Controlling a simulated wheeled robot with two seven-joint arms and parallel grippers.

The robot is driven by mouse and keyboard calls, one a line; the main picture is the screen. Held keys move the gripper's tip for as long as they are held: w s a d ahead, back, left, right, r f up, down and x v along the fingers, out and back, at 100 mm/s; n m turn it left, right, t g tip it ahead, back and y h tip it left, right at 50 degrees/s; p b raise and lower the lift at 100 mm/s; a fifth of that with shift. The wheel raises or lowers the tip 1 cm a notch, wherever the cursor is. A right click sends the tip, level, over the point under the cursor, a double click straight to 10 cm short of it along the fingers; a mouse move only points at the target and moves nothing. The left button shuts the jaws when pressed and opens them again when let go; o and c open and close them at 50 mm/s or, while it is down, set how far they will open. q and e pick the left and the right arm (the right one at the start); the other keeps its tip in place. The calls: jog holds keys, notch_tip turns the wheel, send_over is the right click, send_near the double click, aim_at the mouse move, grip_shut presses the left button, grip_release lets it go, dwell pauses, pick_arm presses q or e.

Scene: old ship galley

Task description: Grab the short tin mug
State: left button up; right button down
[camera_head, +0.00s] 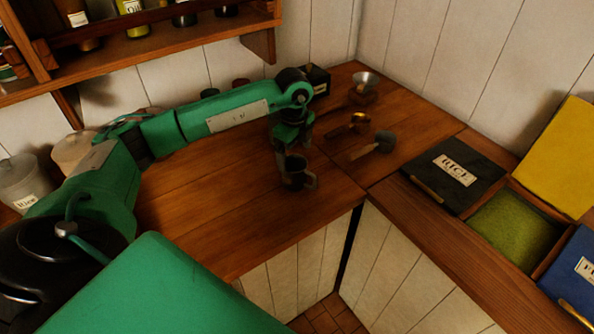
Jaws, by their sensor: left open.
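A short grey tin mug (296,171) stands on the wooden counter (210,210) near its front edge, its handle toward the right. My left gripper (293,147) points down right above the mug. Its jaws are open, and the fingertips are close to the rim. I cannot tell whether they touch the mug. My right gripper is not in view.
A bottle shelf (150,45) hangs at upper left.

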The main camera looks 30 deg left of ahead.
aim_at(294, 170)
pick_arm(q)
jog(key=f, duration=0.2)
jog(key=shift+w+a+f, duration=0.15)
jog(key=shift+w+f, duration=0.05)
jog(key=shift+f, duration=0.1)
jog(key=shift+s+f+p, duration=0.1)
jog(key=shift+f+p, duration=0.65)
jog(key=shift+p, duration=0.1)
jog(key=f, duration=0.1)
jog(key=f+p, duration=0.1)
jog(key=f, duration=0.1)
jog(key=shift+a+f, duration=0.2)
jog(key=shift+f, duration=0.35)
jog(key=c, duration=1.1)
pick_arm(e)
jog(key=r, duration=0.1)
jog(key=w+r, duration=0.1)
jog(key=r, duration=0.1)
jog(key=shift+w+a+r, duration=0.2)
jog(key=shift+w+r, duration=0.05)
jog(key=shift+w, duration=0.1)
